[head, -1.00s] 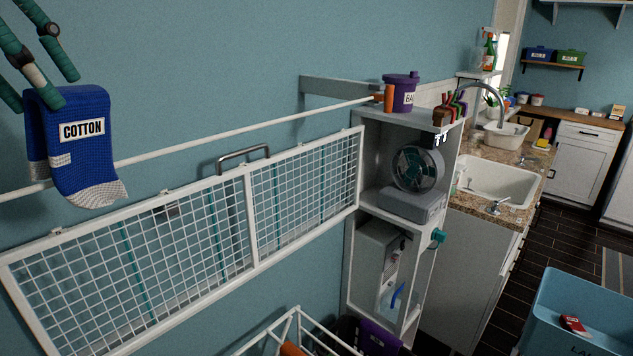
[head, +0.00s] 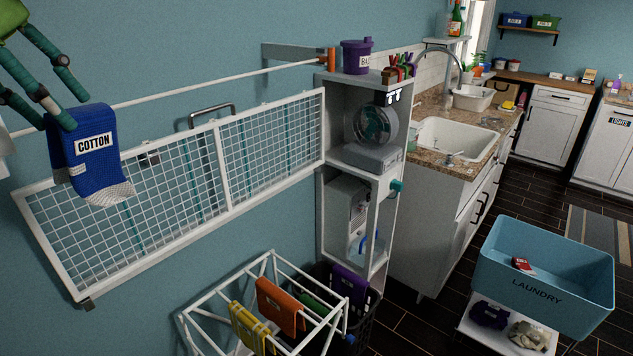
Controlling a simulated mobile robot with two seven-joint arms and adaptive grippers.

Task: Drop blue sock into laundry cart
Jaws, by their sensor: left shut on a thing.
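The blue sock (head: 88,168) has a white label reading COTTON and a grey-white toe. My left gripper (head: 60,118), with green fingers, is shut on its upper edge at the upper left. The sock hangs in front of the wall, apart from the rod. The laundry cart (head: 545,265) is a light blue open bin marked LAUNDRY at the lower right, far from the sock. A small red item (head: 523,265) lies inside it. My right gripper is not in view.
A white rod (head: 220,84) and a wire mesh rack (head: 190,190) run along the wall. A white drying frame (head: 225,290) with several cloths stands below. A shelf unit (head: 325,215) and sink counter (head: 440,185) stand between sock and cart. Dark floor (head: 415,315) is clear before the cart.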

